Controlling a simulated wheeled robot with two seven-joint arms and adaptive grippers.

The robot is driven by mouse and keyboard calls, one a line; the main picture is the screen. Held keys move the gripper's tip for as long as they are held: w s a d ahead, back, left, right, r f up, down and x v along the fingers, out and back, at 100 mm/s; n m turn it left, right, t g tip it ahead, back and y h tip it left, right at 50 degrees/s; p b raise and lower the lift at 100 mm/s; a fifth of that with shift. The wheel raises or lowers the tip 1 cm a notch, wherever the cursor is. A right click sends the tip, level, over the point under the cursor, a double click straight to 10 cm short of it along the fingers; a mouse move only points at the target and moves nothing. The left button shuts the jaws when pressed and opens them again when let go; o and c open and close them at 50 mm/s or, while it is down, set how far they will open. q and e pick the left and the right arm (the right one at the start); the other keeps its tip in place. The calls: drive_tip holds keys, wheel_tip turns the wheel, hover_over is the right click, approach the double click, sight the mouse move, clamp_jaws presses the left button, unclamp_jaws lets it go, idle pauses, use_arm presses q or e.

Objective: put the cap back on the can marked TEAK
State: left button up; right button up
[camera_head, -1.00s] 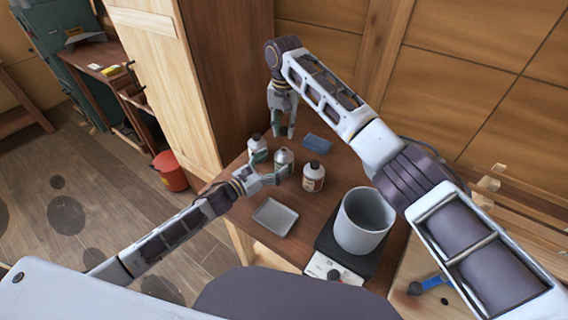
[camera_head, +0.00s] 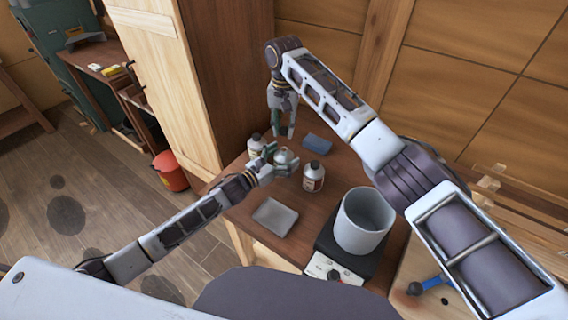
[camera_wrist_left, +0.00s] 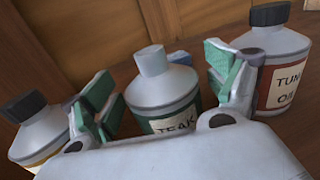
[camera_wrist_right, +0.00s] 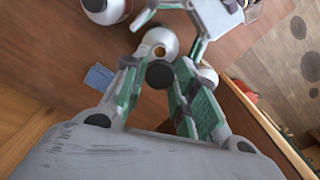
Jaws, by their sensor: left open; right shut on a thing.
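The TEAK can (camera_wrist_left: 165,105), a grey bottle with a green-edged label, stands upright on the bench. It also shows in the head view (camera_head: 283,156). Its neck has no cap, and the right wrist view shows the open mouth (camera_wrist_right: 160,50). My left gripper (camera_wrist_left: 160,78) is open, with one finger on each side of the can; contact is unclear. My right gripper (camera_head: 283,132) points down behind the can. In the right wrist view it is shut on a round black cap (camera_wrist_right: 160,75), which is apart from the can's mouth.
A black-capped can (camera_wrist_left: 40,130) stands left of the TEAK can, and a TUNG OIL can (camera_wrist_left: 275,70) right.

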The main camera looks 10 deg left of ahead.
use_arm(q)
drive_tip(key=shift+c, duration=0.4)
drive_tip(key=c, duration=1.5)
use_arm(e)
hover_over(284, 149)
drive_tip(key=shift+f, duration=2.5)
drive_tip(key=shift+f, duration=0.15)
drive_tip(key=shift+f, duration=0.75)
drive_tip(key=shift+f, duration=0.5)
use_arm(q)
clamp_jaws()
